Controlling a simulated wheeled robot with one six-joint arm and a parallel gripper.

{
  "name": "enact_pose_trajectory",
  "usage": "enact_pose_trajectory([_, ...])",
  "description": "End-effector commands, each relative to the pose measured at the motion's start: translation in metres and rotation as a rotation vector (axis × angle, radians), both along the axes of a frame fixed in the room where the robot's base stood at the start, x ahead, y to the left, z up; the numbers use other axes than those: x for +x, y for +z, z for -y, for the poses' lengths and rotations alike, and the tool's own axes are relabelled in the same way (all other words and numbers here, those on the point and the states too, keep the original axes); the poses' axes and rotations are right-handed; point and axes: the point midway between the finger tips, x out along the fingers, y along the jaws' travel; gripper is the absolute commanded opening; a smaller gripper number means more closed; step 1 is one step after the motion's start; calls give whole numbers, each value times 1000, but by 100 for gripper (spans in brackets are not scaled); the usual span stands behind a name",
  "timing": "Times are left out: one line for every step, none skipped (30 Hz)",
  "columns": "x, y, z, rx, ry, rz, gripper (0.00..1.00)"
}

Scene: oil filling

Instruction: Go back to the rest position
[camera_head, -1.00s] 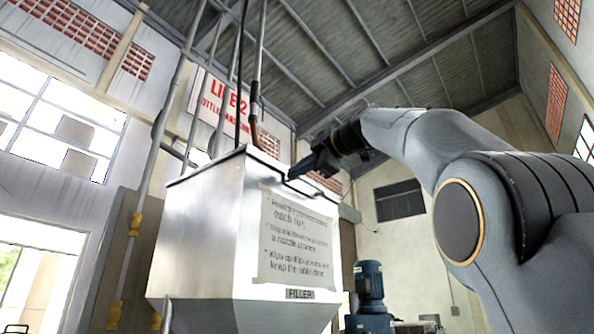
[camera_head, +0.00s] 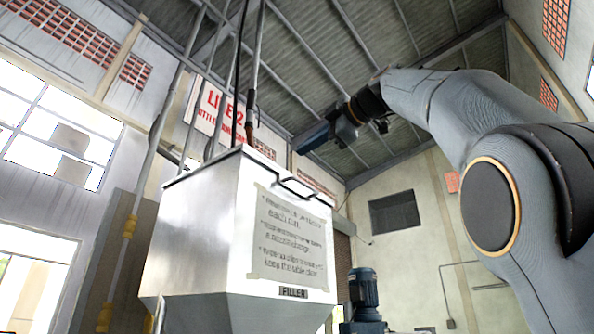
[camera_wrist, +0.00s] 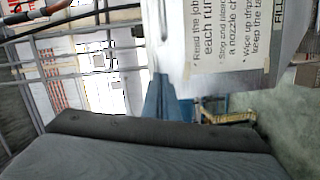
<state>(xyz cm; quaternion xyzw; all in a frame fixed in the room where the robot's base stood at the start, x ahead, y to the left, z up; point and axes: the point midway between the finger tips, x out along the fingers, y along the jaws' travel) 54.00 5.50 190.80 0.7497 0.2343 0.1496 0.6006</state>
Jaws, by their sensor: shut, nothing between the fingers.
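My gripper (camera_head: 303,148) is up in the air above the right side of the filler, with the roof behind it. It is shut and holds nothing. The filler (camera_head: 205,225) is a white metal hopper with a paper notice and a FILLER label on its front. A dark handle (camera_head: 297,187) sits at its top edge, below and apart from my gripper. In the wrist view, the filler (camera_wrist: 175,30) shows at the upper right with its notice turned sideways.
Vertical pipes (camera_head: 154,160) stand to the left of the filler. A red-lettered LINE 2 sign (camera_head: 214,108) hangs behind it. A blue motor (camera_head: 364,290) stands low on the right. The space around my gripper is clear.

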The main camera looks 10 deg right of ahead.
Motion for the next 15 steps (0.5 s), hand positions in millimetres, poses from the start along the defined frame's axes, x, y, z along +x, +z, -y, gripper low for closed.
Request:
enact_pose_trajectory([-3,0,1,-1,-1,1,0])
enact_pose_trajectory([-4,0,2,0,0,1,0])
enact_pose_trajectory([-5,1,2,0,1,2,0])
enact_pose_trajectory([-5,1,2,-1,1,1,0])
enact_pose_trajectory([-4,0,2,1,1,-2,0])
enact_pose_trajectory([-2,-2,3,6,-2,-9,0])
enact_pose_trajectory([1,-6,4,14,-5,-19,0])
enact_pose_trajectory([6,-10,6,25,-11,-35,0])
enact_pose_trajectory([15,-19,8,47,-21,-64,0])
enact_pose_trajectory([23,-28,11,66,-32,-93,0])
enact_pose_trajectory([33,-39,14,90,-46,-125,0])
enact_pose_trajectory([47,-57,19,127,-66,-175,0])
enact_pose_trajectory([58,-72,23,156,-85,-217,0])
enact_pose_trajectory([70,-89,26,187,-104,-261,0])
enact_pose_trajectory([84,-112,31,228,-133,-321,0])
